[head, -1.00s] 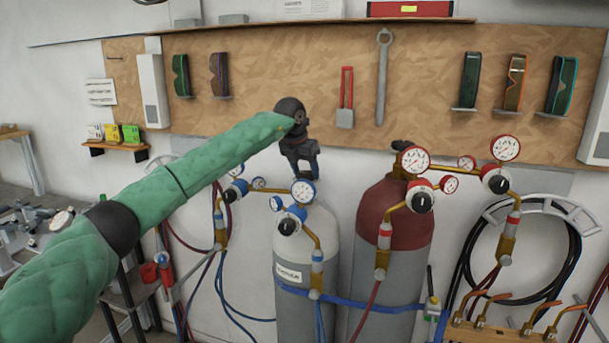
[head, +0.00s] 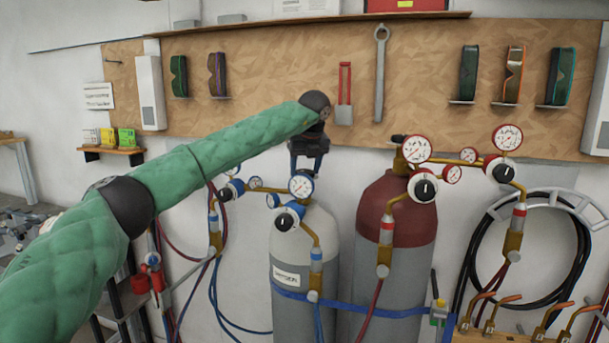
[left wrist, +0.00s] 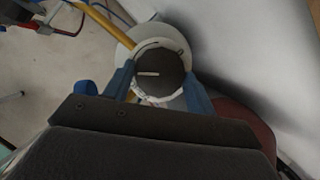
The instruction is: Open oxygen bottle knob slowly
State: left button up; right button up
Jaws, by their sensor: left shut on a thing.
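The oxygen bottle (head: 294,262) is a pale grey cylinder with a small label, standing against the wall. My left gripper (head: 306,178) points down onto its top from above, behind the blue-rimmed gauge (head: 301,186). In the left wrist view, the dark round knob (left wrist: 161,72) with a pale line mark sits between the blue fingers of my left gripper (left wrist: 160,84). The fingers are shut on the knob from both sides. The head view hides the knob behind the gauge and gripper. My right gripper is not in view.
A red-topped bottle (head: 395,215) with red gauges stands close on the right. A blue strap (head: 350,306) runs across both bottles. Blue hoses (head: 221,300) hang at the left. Pegboard (head: 280,70) with tools is behind; coiled black hose (head: 470,250) hangs at right.

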pick_arm(q)
jog(key=n+y+b, duration=0.1)
jog(key=n, duration=0.1)
jog(key=n+g, duration=0.1)
jog(key=n, duration=0.2)
jog(key=shift+w+d+n+y+b, duration=0.2)
jog(key=shift+n+y+b, duration=0.1)
jog(key=shift+y+b, duration=0.1)
jog(key=shift+d+n+g+y, duration=0.1)
jog(key=shift+n+g+y, duration=0.25)
jog(key=shift+n, duration=0.75)
jog(key=shift+n+g, duration=0.45)
jog(key=shift+n, duration=0.55)
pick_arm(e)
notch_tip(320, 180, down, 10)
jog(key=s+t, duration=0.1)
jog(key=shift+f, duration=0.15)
pick_arm(q)
jog(key=o, duration=1)
jog(key=shift+w, duration=0.1)
jog(key=v, duration=0.7)
jog(key=shift+d+r, duration=0.2)
jog(key=shift+r, duration=0.15)
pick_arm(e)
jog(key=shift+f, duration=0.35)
